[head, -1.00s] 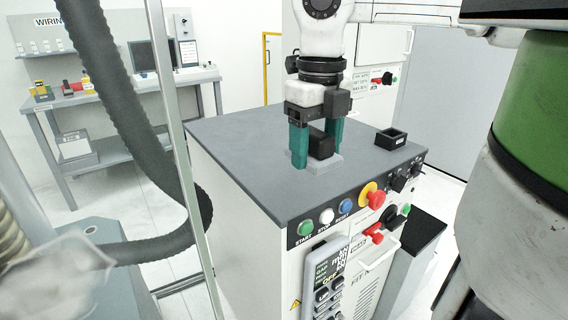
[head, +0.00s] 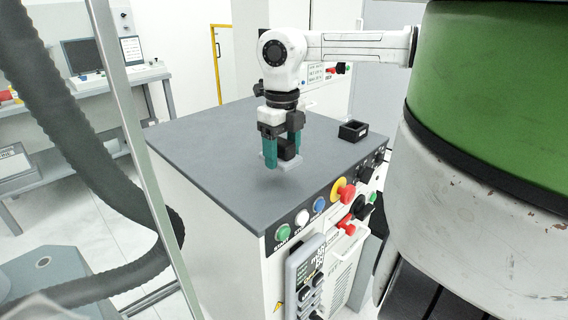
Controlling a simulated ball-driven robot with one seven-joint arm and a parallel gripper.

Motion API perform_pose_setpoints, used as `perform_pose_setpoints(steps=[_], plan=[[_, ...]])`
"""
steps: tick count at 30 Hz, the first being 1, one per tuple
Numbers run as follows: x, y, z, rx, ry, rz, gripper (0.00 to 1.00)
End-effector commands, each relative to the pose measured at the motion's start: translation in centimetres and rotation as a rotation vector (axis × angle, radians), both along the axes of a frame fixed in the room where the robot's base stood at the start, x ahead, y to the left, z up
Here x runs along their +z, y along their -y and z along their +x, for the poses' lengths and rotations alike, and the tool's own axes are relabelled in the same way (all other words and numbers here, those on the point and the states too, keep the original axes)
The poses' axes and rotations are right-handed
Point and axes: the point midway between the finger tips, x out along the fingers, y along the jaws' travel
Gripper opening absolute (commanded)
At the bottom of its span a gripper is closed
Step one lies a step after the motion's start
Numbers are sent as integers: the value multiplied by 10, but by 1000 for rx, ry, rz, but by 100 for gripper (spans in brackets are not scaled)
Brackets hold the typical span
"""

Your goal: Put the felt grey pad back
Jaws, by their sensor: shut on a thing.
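A small open black tray (head: 353,131) sits on the cabinet top, right of and behind my gripper, and looks empty.
The cabinet's front panel has a green start button (head: 283,233), other buttons, a red and yellow knob (head: 342,190) and a hanging control pendant (head: 304,272). A thick dark hose (head: 70,120) and a pale upright post stand at left. The cabinet top's left and back are clear.

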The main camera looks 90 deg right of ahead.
Motion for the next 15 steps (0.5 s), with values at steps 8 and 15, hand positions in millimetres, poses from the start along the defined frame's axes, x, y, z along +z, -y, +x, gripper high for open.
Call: perform_pose_setpoints(steps=[8,15], plan=[[-16,14,-2,-1,1,0,35],[-46,18,-3,1,2,2,35]])
